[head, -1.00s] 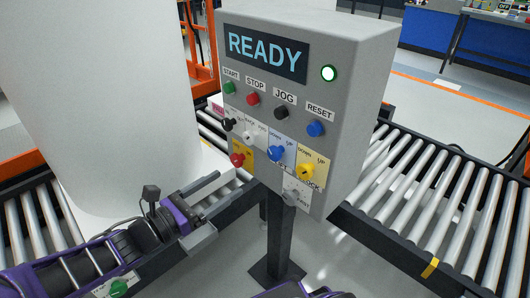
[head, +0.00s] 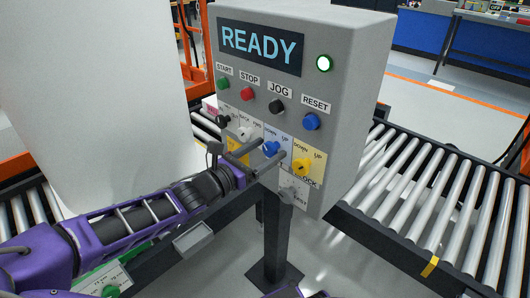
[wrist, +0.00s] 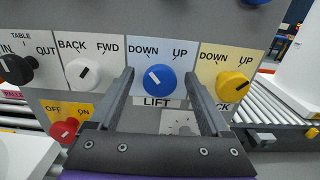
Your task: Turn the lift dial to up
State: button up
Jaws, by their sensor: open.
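The blue lift dial (wrist: 160,78) is on the panel between the labels DOWN and UP, with LIFT printed below. Its white mark slants to the upper left, toward the DOWN side. It also shows in the head view (head: 270,148), partly behind a finger. My gripper (wrist: 159,74) is open, one finger to the left and one to the right of the dial. In the head view my gripper (head: 279,152) is close to the panel front. I cannot tell whether the fingers touch the dial or how deep they reach.
A yellow dial (wrist: 233,85) is close right of my right finger. A white dial (wrist: 83,74) and a black dial (wrist: 15,70) are to the left, a red dial (wrist: 65,130) lower left. The control box screen (head: 260,46) reads READY. Roller conveyors (head: 430,205) flank the post.

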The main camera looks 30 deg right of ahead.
grip_shut()
dwell(0.4)
jog(key=shift+r+m+p, duration=0.1)
jog(key=shift+m+p, duration=0.2)
jog(key=shift+p, duration=0.05)
jog(key=m+p, duration=0.1)
jog(key=m, duration=0.1)
jog(key=shift+s+m+p, duration=0.1)
jog(key=shift+m+p, duration=0.3)
jog(key=m+p, duration=0.2)
jog(key=m, duration=0.2)
jog(key=shift+m, duration=0.3)
jog(key=m, duration=0.4)
jog(key=shift+s+f+p, duration=0.1)
jog(key=shift+f+p, duration=0.1)
jog(key=shift+p, duration=0.2)
jog(key=shift+f+m, duration=0.1)
jog(key=shift+m, duration=2)
